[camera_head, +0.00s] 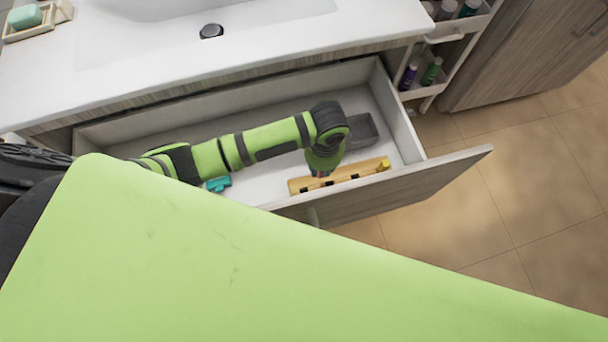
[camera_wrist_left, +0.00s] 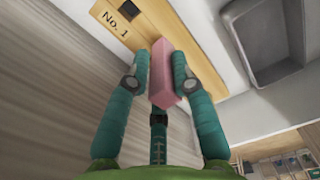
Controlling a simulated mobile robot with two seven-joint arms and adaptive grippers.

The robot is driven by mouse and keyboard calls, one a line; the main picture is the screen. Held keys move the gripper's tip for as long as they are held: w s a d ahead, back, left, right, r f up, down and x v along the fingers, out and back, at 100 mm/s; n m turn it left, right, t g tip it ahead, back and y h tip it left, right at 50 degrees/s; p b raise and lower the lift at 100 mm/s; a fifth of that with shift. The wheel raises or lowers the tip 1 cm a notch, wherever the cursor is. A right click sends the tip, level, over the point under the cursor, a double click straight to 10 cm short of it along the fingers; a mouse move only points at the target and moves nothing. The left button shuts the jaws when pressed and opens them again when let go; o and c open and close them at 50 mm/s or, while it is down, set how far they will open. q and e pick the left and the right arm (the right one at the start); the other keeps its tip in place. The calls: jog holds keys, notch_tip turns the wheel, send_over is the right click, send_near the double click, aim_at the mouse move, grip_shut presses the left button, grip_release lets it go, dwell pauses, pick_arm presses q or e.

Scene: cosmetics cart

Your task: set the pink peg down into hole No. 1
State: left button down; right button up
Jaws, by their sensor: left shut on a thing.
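The pink peg (camera_wrist_left: 166,80) is held between the two teal fingers of my left gripper (camera_wrist_left: 160,78) in the left wrist view. Its far end overlaps the edge of the wooden board (camera_wrist_left: 165,25), beside the "No. 1" label. A dark square hole (camera_wrist_left: 129,10) shows just beyond that label, apart from the peg in the picture. In the head view my left gripper (camera_head: 321,172) points down at the board (camera_head: 340,176) inside the open drawer; the peg is barely visible there. Whether the peg touches the board I cannot tell.
The board lies along the drawer's front wall (camera_head: 390,190), with a yellow piece (camera_head: 385,163) at its right end. A grey tray (camera_head: 366,130) sits behind it. The white countertop (camera_head: 150,45) overhangs the drawer's back.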

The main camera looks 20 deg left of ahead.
pick_arm(q)
jog(key=s+a+f, duration=0.1)
jog(key=f, duration=0.1)
jog(key=s+a+f, duration=0.1)
jog(key=f, duration=0.1)
jog(key=s+a+f, duration=0.1)
jog(key=s+f, duration=0.1)
jog(key=shift+s+f, duration=0.1)
jog(key=shift+f, duration=0.05)
jog(key=shift+s+f, duration=0.25)
jog(key=shift+f, duration=0.2)
jog(key=c, duration=1.1)
grip_release()
jog(key=shift+f, duration=0.1)
jog(key=shift+w, duration=0.25)
jog(key=shift+r, duration=0.65)
notch_tip(320, 180, up, 11)
jog(key=shift+r+p, duration=0.1)
jog(key=shift+p, duration=0.8)
pick_arm(e)
notch_tip(320, 180, up, 2)
jog(key=shift+s+a+r, duration=0.1)
jog(key=shift+s, duration=0.05)
pick_arm(q)
jog(key=shift+d, duration=0.1)
